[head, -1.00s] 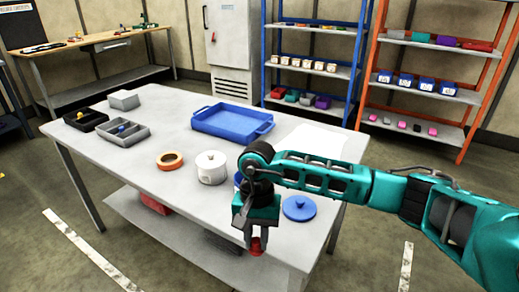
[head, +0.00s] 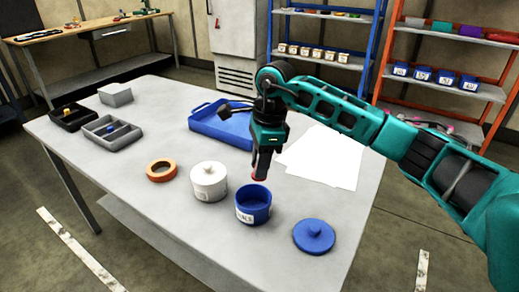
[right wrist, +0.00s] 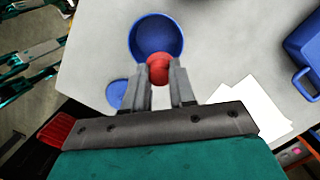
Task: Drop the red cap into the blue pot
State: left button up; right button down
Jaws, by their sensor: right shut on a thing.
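The red cap (head: 258,179) is between the fingertips of my right gripper (head: 262,168), which is shut on it and holds it above the table. In the right wrist view the red cap (right wrist: 131,67) is gripped at the tips of my right gripper (right wrist: 158,80) and overlaps the near rim of the blue pot. The blue pot (head: 252,209) stands open and upright on the table, just below the gripper in the head view. It also shows in the right wrist view (right wrist: 156,35). Its visible inside looks empty. My left gripper is not in view.
The blue lid (head: 314,237) lies right of the pot. A white lidded pot (head: 208,183) and an orange tape roll (head: 161,170) stand left of it. A blue tray (head: 215,125) and white sheets (head: 325,158) lie farther back. The table's front left is clear.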

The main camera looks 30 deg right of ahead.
jog(key=shift+w, duration=0.15)
jog(key=shift+f+b, duration=0.7)
jog(key=shift+f, duration=0.2)
notch_tip(320, 180, down, 3)
jog(key=shift+f+b, duration=0.1)
jog(key=shift+b, duration=0.95)
jog(key=shift+f+b, duration=0.35)
jog(key=shift+f, duration=0.15)
jog(key=c, duration=0.8)
grip_release()
jog(key=shift+c, duration=0.2)
pick_arm(q)
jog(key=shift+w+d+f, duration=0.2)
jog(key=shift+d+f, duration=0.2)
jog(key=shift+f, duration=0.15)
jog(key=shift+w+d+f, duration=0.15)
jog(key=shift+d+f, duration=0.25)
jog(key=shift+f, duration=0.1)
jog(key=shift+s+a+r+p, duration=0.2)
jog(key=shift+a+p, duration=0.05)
jog(key=shift+p, duration=0.4)
pick_arm(e)
notch_tip(320, 180, up, 13)
jog(key=d, duration=0.2)
jog(key=shift+s, duration=0.35)
